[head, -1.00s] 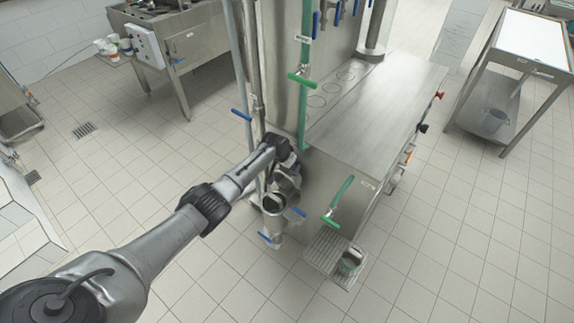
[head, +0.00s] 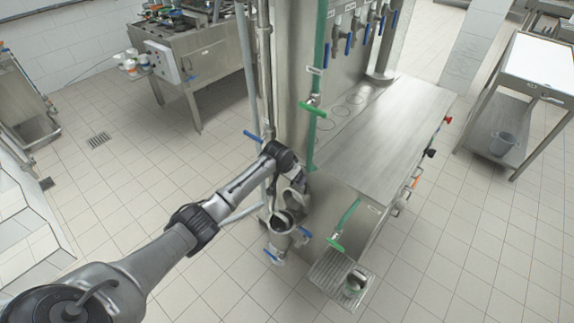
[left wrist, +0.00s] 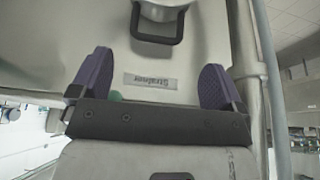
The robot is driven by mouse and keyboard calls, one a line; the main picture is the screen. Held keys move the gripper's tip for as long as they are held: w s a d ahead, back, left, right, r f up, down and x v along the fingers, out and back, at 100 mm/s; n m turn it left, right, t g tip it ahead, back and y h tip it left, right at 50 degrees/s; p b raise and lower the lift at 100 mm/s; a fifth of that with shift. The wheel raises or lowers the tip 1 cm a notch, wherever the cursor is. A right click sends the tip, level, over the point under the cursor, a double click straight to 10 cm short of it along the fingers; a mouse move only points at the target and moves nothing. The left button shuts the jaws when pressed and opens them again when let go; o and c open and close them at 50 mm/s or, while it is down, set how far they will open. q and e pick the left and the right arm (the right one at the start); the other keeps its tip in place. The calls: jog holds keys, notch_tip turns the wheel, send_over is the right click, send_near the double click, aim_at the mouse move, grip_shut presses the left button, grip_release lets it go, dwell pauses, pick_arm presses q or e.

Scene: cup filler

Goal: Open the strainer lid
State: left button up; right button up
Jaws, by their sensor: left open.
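The strainer (head: 281,238) is a metal cylinder with blue handles, low at the near left corner of the steel machine. Its top shows a dark opening. A rounded grey piece, apparently its lid (head: 298,201), stands tilted up behind the opening. My left gripper (head: 281,185) is just above and beside it, partly hidden by my wrist. In the left wrist view my left gripper (left wrist: 156,68) is open, with its purple fingers apart and nothing between them. Beyond them are an upside-down "Strainer" label (left wrist: 150,81) and a dark loop handle (left wrist: 157,25). My right gripper is not in view.
A vertical pipe (head: 267,90) runs close beside my left wrist. A green-handled valve (head: 345,228) and a drip grate (head: 333,283) with a cup (head: 355,283) lie to the right.

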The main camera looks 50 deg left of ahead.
pick_arm(q)
jog(key=shift+p+v, duration=0.4)
jog(key=shift+v, duration=2.5)
jog(key=shift+w, duration=0.1)
jog(key=d+r+m+t+y, duration=0.25)
jog(key=d+r, duration=0.25)
jog(key=r, duration=0.6)
jog(key=s+d+r+m+t, duration=0.25)
jog(key=s+d, duration=0.35)
jog(key=d, duration=0.5)
jog(key=s+d+f+g+h, duration=0.15)
jog(key=s+d+f, duration=0.35)
jog(key=s, duration=0.6)
jog(key=s+d+f+n+g+h, duration=0.1)
jog(key=s+d+f+g, duration=0.2)
jog(key=s+f, duration=0.55)
jog(key=s+d+f+g+h, duration=0.15)
jog(key=s+d+f, duration=0.3)
jog(key=s, duration=0.85)
notch_tip(320, 180, up, 25)
jog(key=p, duration=2.5)
jog(key=shift+w+a+y, duration=0.2)
jog(key=shift+w+y, duration=0.15)
